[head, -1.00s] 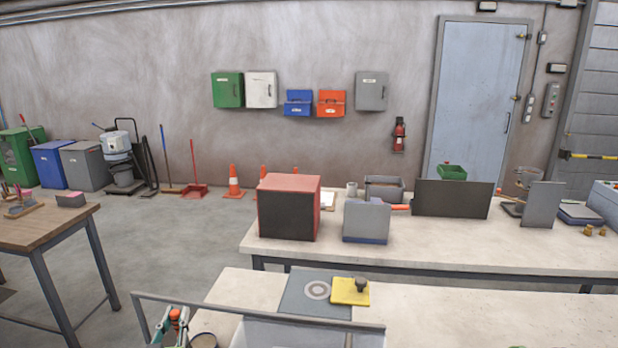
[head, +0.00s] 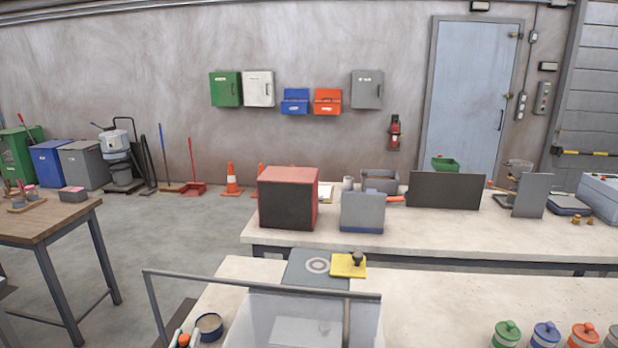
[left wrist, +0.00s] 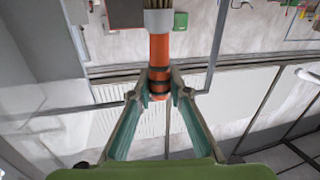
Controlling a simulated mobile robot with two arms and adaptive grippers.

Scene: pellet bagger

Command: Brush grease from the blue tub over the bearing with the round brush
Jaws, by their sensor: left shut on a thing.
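My left gripper (left wrist: 158,88) is shut on the orange handle of a round brush (left wrist: 159,50) in the left wrist view. In the head view only an orange end of the handle (head: 184,340) shows at the bottom edge. A tub with a blue lid (head: 546,334) stands at the lower right, cut off by the frame edge. A pale ring (head: 318,265) shows on a grey mat (head: 303,276); I cannot tell whether it is the bearing. My right gripper is not in view.
Green (head: 507,333), orange (head: 583,335) and grey (head: 613,337) lidded tubs stand beside the blue one. A yellow pad (head: 341,269) bears a dark knobbed thing (head: 357,258). An open round tin (head: 209,326) and a grey-railed clear bin (head: 265,325) stand near front.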

